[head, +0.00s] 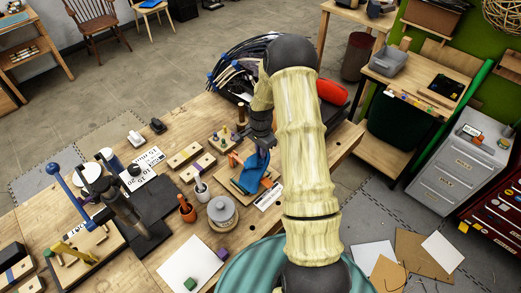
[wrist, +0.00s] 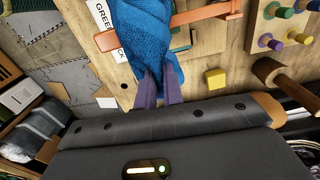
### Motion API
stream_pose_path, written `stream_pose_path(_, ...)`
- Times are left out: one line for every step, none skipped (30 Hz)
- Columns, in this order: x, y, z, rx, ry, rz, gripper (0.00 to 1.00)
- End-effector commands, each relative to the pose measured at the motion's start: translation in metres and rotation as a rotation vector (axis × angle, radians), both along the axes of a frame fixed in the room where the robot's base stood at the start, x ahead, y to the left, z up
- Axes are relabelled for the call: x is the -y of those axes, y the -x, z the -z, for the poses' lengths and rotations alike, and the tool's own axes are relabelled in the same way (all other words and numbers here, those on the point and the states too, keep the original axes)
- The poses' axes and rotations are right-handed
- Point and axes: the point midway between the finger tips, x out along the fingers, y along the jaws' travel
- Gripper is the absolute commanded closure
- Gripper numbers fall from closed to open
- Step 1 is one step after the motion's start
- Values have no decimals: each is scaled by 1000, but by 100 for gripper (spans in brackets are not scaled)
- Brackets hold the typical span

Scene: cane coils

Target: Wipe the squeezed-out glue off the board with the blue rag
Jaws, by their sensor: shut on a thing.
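The blue rag (wrist: 146,32) hangs in my gripper (wrist: 160,88), whose two purple fingers are shut on it in the wrist view. In the head view the rag (head: 256,163) shows below my wrist, over a small wooden board (head: 236,187). I cannot tell whether the rag touches the board. An orange clamp bar (wrist: 207,14) lies beside and partly behind the rag, and its end shows on the rag's other side. No squeezed-out glue can be made out; the rag and my gripper cover part of that area.
A peg board (wrist: 281,25) and a small yellow block (wrist: 214,78) lie close to my gripper. A grey lidded pot (head: 222,212), an orange cup (head: 187,209) and a white card (head: 193,262) stand or lie on the bench nearby.

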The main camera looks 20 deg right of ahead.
Motion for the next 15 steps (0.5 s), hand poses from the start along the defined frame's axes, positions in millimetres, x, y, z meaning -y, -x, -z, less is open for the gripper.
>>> stream_pose_path(-1, 0, 9, -1, 0, -1, 100)
stream_pose_path(-1, 0, 12, -1, -1, -1, 100)
stream_pose_path(-1, 0, 16, -1, -1, -1, 100)
stream_pose_path(-1, 0, 19, -1, -1, -1, 100)
stream_pose_path(-1, 0, 22, -1, -1, -1, 100)
stream_pose_path(-1, 0, 26, -1, 0, -2, 100)
stream_pose_path(-1, 0, 29, -1, 0, -2, 100)
stream_pose_path(-1, 0, 32, -1, 0, -2, 100)
stream_pose_path(-1, 0, 36, -1, 0, -3, 100)
stream_pose_path(-1, 0, 39, -1, 0, -3, 100)
stream_pose_path(-1, 0, 41, -1, 0, -3, 100)
stream_pose_path(-1, 0, 45, -1, 0, -3, 100)
stream_pose_path(-1, 0, 48, -1, 0, -2, 100)
stream_pose_path(-1, 0, 51, -1, 0, -2, 100)
stream_pose_path(-1, 0, 47, 1, 0, -2, 85)
